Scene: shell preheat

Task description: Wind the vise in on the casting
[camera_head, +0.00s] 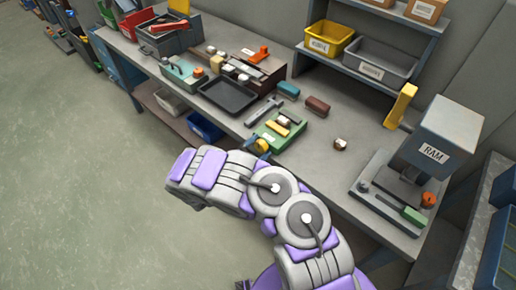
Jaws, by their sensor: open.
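A green vise-like fixture (280,130) stands near the front edge of the bench, with a yellow piece (284,121) on it. I cannot tell how far its jaws are apart. A small silver and brown part (340,144) lies on the bench to its right; I cannot tell if it is the casting. My gripper (186,182), at the left end of my purple and grey arm, is open in front of the bench. It is apart from the fixture, with nothing visible in it. Its fingertips are hard to make out.
A press marked RAM (430,145) stands at the bench's right end. A yellow bin (329,38) and a grey bin sit on the shelf behind. Floor at left is clear.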

